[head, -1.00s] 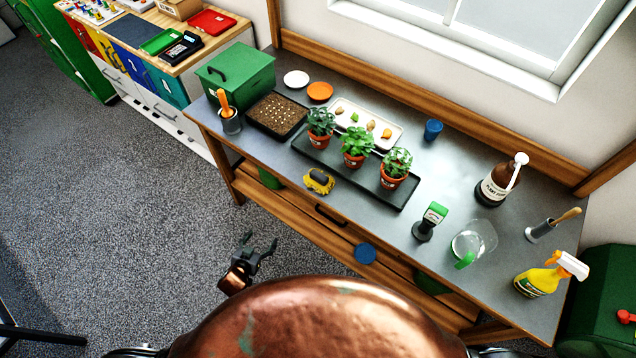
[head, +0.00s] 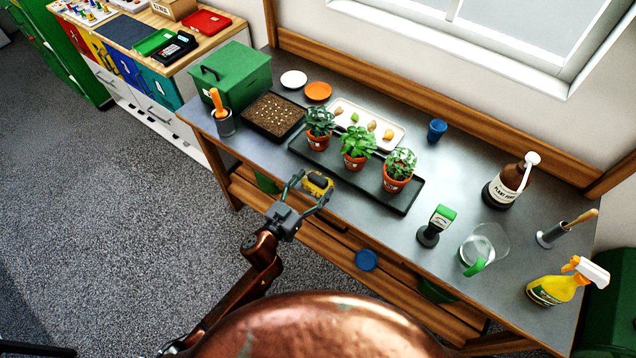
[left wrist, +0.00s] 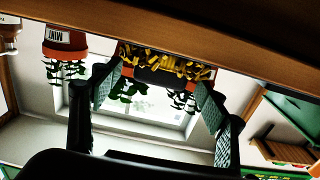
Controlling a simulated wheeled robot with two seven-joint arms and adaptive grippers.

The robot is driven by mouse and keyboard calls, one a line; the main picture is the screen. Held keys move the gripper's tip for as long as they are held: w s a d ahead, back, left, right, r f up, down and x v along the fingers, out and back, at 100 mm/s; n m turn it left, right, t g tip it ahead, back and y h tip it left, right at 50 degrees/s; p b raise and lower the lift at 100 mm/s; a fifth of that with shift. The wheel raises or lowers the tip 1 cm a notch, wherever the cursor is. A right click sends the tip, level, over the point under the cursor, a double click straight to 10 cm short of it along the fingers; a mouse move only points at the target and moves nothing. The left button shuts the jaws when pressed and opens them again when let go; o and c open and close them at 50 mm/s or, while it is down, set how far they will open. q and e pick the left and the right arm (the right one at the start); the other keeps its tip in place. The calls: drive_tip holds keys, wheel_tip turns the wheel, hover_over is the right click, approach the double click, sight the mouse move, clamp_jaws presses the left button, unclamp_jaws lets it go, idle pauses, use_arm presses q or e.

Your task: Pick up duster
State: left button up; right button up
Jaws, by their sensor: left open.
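The duster (head: 319,182), a small block with a dark grey top and yellow bristles, lies at the front edge of the grey table (head: 262,152). It also shows in the left wrist view (left wrist: 168,66), with its yellow fringe toward the camera. My left gripper (head: 314,188) is open at the table's front edge, its two fingers reaching to either side of the duster. In the left wrist view the duster appears between and beyond the fingertips (left wrist: 153,86). I cannot tell whether they touch it. My right gripper is not in view.
A black tray (head: 405,207) with several potted plants stands just behind the duster. A seed tray (head: 274,116) and a tool pot (head: 225,123) are to its left.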

use_arm(q)
drive_tip(key=x, duration=0.3)
drive_tip(key=shift+f, duration=0.1)
drive_tip(key=shift+s, duration=0.1)
drive_tip(key=shift+c, duration=0.4)
drive_tip(key=shift+a, duration=0.1)
drive_tip(key=c, duration=1.3)
